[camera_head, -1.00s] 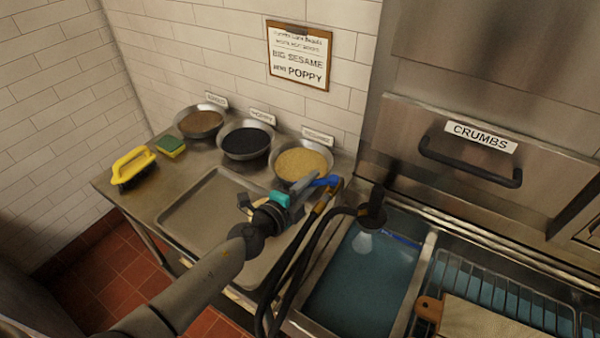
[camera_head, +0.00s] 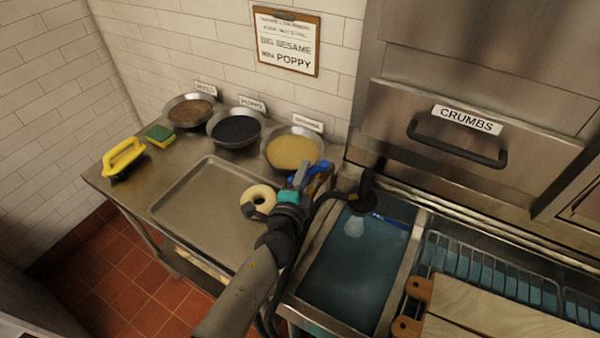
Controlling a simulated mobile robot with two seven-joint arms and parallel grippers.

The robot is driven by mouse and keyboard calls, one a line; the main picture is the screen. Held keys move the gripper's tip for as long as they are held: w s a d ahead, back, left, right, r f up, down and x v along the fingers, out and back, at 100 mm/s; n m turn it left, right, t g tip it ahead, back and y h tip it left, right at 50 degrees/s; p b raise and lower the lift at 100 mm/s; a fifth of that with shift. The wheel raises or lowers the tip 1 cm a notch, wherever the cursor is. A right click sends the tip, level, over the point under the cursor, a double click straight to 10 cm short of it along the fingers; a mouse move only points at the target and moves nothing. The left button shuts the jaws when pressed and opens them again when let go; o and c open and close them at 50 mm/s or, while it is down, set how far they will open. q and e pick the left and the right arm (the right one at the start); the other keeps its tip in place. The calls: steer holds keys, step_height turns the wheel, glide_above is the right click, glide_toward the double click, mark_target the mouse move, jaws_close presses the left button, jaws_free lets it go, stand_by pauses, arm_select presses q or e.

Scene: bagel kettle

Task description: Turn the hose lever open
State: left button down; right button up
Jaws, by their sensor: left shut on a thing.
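The blue hose lever (camera_head: 319,166) sits on a brass-coloured valve at the back edge of the counter, left of the water basin. My left gripper (camera_head: 303,174) reaches it from the front and is shut on it; the fingers hide part of the lever and valve. A black hose (camera_head: 326,201) runs by the gripper to a dark nozzle (camera_head: 367,188) over the basin's back left corner. My right gripper is not in view.
A metal tray (camera_head: 190,201) lies left of my arm, with a bagel (camera_head: 258,193) at its right side. Bowls of toppings (camera_head: 237,130) line the wall. The water basin (camera_head: 345,275) is to the right, beside a wire rack (camera_head: 490,272) and wooden boards (camera_head: 490,310).

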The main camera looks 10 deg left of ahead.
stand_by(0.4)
arm_select(q)
steer(key=c, duration=0.8)
jaws_free()
steer(key=shift+c, duration=0.2)
steer(key=shift+o, duration=0.3)
steer(key=shift+s+f, duration=0.1)
steer(key=shift+f, duration=0.05)
